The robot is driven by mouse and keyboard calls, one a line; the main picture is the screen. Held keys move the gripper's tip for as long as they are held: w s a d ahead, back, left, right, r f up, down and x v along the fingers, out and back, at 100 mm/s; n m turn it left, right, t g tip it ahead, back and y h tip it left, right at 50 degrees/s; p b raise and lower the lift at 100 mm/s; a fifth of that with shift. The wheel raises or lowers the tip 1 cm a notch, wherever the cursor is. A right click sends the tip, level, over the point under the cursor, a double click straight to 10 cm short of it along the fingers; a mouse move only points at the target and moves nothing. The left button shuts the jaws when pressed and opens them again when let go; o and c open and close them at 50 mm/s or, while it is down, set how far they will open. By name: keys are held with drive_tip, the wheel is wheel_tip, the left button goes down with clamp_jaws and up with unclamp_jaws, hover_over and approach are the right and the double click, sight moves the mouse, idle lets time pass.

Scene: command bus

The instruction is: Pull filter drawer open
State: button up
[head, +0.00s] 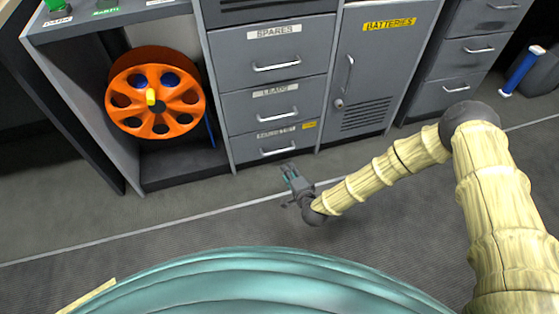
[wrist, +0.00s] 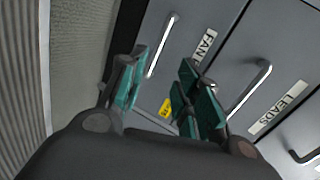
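The bottom drawer (head: 262,142) of the grey three-drawer unit looks shut, flush with the drawers above. My gripper (head: 288,172) is low in front of this drawer, just short of the handle. In the wrist view its teal-padded fingers (wrist: 160,82) are apart, with nothing between them.
The LEADS drawer (head: 296,102) and SPARES drawer (head: 302,59) are above, both shut. A BATTERIES cabinet (head: 372,70) stands right. An orange reel (head: 155,92) sits in an open bay left. The floor (head: 200,222) in front is clear.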

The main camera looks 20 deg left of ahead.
sight(280, 151)
drive_tip(key=shift+m+t, duration=0.9)
drive_tip(key=shift+d+f+b+x, duration=0.1)
drive_tip(key=shift+f+b+x, duration=0.2)
drive_tip(key=shift+b+x, duration=1.8)
drive_tip(key=shift+d+f+b+x, duration=0.1)
drive_tip(key=shift+f+b+x, duration=0.5)
drive_tip(key=shift+x, duration=2.65)
drive_tip(key=shift+d+f+b+x, duration=0.1)
drive_tip(key=shift+b+x, duration=1.6)
drive_tip(key=shift+x, duration=1)
drive_tip(key=shift+s, duration=0.1)
clamp_jaws()
